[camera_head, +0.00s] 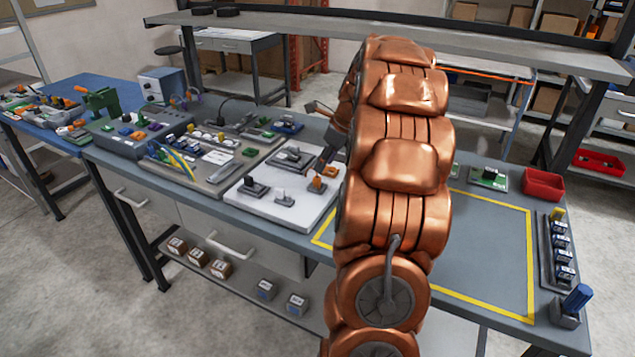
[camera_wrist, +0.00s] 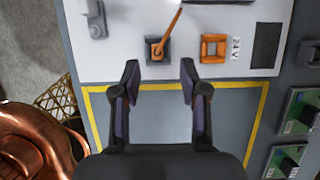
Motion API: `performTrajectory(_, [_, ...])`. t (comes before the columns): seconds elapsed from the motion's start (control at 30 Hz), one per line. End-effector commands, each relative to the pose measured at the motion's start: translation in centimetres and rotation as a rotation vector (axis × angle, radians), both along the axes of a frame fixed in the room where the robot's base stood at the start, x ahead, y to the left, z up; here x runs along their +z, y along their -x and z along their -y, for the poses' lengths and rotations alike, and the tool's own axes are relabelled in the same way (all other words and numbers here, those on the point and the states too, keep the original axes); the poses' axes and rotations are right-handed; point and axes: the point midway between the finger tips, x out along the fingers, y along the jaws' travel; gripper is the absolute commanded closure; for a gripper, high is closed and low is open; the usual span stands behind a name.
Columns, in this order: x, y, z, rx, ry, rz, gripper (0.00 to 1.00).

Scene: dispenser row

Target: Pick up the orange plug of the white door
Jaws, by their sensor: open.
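The white panel (camera_head: 285,205) lies flat on the grey bench; it also fills the top of the wrist view (camera_wrist: 135,20). I cannot tell which is the plug. In the head view, an orange piece (camera_head: 316,186) shows on the panel. My gripper (camera_wrist: 159,82) is open and empty, with the lever piece just beyond its fingertips in the picture.
A grey fitting (camera_wrist: 95,20) stands on the panel's left. A yellow-outlined area (camera_head: 480,240) of the bench is mostly clear. Green boards (camera_wrist: 300,110) lie to the right. A red bin (camera_head: 543,185) and a blue-handled piece (camera_head: 575,300) are farther right.

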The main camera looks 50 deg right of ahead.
Motion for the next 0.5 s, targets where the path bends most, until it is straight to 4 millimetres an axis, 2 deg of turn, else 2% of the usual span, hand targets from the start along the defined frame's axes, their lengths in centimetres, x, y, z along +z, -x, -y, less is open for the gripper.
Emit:
performTrajectory(0.17, [-0.9,-0.3,-0.3,0.002,-0.001,-0.001,0.56])
performTrajectory(0.5, [-4.6,-1.6,-0.9,0.003,-0.002,-0.001,0.56])
